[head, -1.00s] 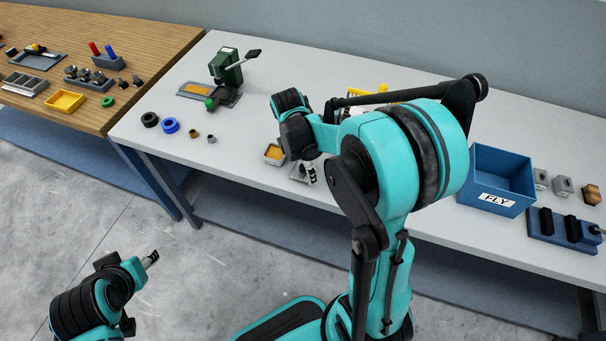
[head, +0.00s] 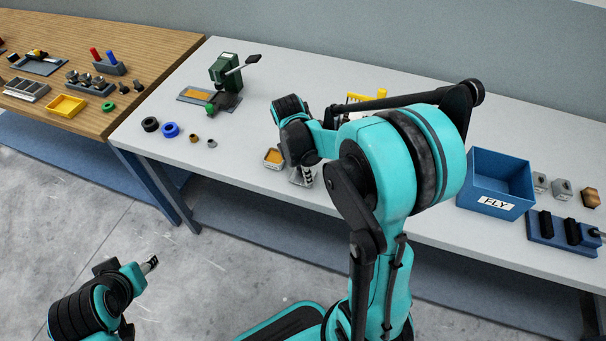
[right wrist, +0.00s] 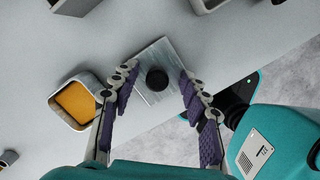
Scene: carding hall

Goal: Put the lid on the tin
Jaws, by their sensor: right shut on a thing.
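The lid (right wrist: 158,57) is a flat grey metal plate with a round black knob, seen in the right wrist view between the fingers of my right gripper (right wrist: 157,88). My right gripper is shut on the lid, with a finger at either side of it. I cannot tell whether the lid is clear of the table. The open tin (right wrist: 57,97), square with orange contents, stands just left of the gripper. The tin also shows in the head view (head: 267,164), partly beside my right wrist. My left gripper (head: 153,262) is low over the floor, away from the tables; its opening is unclear.
A green press (head: 222,72) stands left on the white table (head: 200,60). Black and blue rings and small bushings lie in front of it. A blue FLY bin (head: 488,205) and a blue fixture (head: 560,235) stand right. My right arm hides the table's middle.

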